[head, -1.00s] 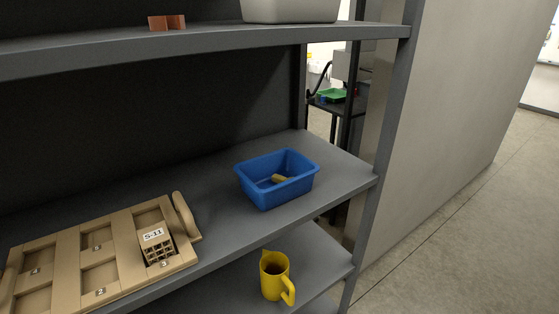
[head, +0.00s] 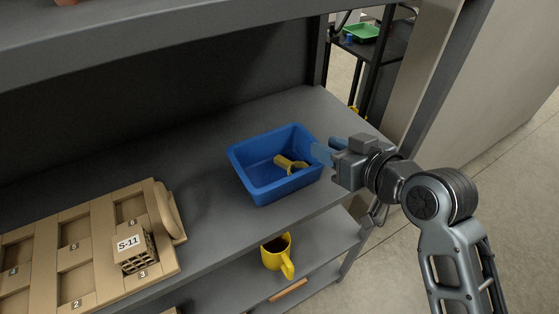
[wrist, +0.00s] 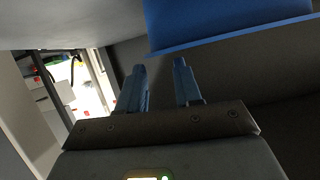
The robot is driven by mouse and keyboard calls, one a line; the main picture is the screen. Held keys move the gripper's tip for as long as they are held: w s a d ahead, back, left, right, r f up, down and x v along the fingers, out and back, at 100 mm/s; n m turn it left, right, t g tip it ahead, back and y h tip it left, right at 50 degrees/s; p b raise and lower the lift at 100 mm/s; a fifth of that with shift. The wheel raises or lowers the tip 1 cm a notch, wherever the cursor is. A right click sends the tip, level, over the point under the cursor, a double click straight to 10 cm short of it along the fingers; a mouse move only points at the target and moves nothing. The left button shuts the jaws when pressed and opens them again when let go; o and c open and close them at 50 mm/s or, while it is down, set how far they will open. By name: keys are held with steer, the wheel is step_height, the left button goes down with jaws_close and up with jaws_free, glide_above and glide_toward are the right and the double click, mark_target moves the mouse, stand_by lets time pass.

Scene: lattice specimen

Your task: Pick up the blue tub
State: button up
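The blue tub (head: 262,184) sits upright on the middle shelf, near its right end, with a small yellowish cylindrical object (head: 290,164) lying inside. My gripper (head: 326,148) is at the tub's right side, with its fingers pointing left towards the rim. In the wrist view the two blue-grey fingers of my gripper (wrist: 160,82) stand apart with nothing between them. The tub (wrist: 230,25) shows there beyond the fingertips, at the top right. One finger overlaps the tub's right edge in the head view, and I cannot tell whether it touches.
A tan compartment tray (head: 106,222) with a lattice block labelled S-11 (head: 130,250) lies left on the same shelf (head: 212,225). A yellow mug (head: 272,256) stands on the shelf below. The upper shelf (head: 190,35) overhangs, and a post (head: 430,80) stands at the right.

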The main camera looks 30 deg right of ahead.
mark_target(311, 140)
steer(key=p+x, duration=0.1)
steer(key=x, duration=0.4)
steer(key=shift+w+d+f, duration=0.15)
steer(key=shift+w+f, duration=0.05)
steer(key=shift+w, duration=0.15)
steer(key=shift+c, duration=0.3)
jaws_close()
